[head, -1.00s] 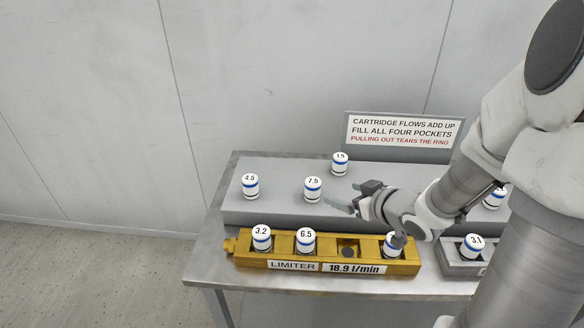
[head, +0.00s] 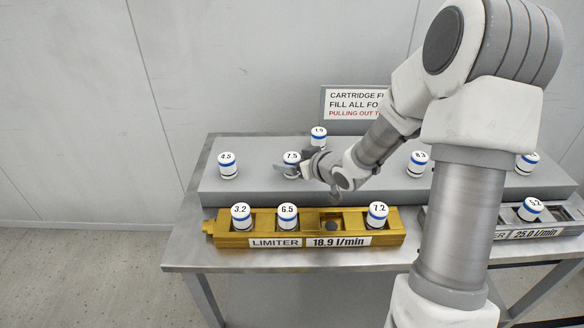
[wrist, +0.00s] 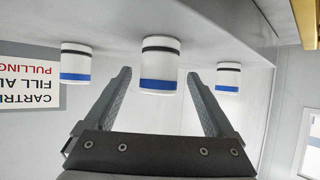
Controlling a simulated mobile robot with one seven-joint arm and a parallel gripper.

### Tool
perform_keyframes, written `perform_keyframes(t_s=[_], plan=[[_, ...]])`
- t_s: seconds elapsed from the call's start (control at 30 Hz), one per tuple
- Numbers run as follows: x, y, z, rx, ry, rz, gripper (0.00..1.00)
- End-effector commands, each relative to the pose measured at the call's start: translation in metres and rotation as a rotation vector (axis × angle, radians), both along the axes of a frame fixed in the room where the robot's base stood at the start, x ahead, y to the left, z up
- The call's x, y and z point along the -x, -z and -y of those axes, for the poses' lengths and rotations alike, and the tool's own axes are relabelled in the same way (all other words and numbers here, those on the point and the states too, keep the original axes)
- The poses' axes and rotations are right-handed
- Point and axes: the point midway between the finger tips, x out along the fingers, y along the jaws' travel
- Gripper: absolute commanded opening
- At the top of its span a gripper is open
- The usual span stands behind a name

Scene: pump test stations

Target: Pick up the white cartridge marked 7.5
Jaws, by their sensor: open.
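The white cartridge marked 7.5 (head: 291,158) stands upright on the grey raised shelf, its lower part partly hidden by my gripper in the head view. My gripper (head: 296,168) is open right at this cartridge, reaching in from the right. In the wrist view, which is upside down, a blue-and-black banded cartridge (wrist: 158,68) stands between the two spread fingers of my gripper (wrist: 160,74); by its place it appears to be the 7.5, though its number does not show. I cannot tell whether a finger touches it.
Cartridges marked 4.5 (head: 228,165), 8.3 (head: 417,163) and one behind (head: 319,137) share the shelf (head: 255,190). The gold limiter block (head: 223,236) in front holds 3.2, 6.5 and 7.2, with one open pocket (head: 331,225). A sign (head: 345,103) stands at the back.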

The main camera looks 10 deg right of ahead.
Motion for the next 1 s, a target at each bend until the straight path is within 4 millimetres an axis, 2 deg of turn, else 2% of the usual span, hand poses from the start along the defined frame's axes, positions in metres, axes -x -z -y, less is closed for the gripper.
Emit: perform_keyframes(t_s=[0.03,0.23,0.53,0.57,1.0], plan=[[-0.007,0.007,-0.003,-0.002,-0.002,-0.001,0.89],[-0.030,0.019,-0.011,-0.001,-0.002,0.000,0.89],[-0.034,0.020,-0.012,-0.001,0.000,0.000,0.89],[-0.034,0.020,-0.012,-0.001,0.000,0.000,0.85],[-0.034,0.020,-0.012,0.000,-0.001,0.000,0.06]])
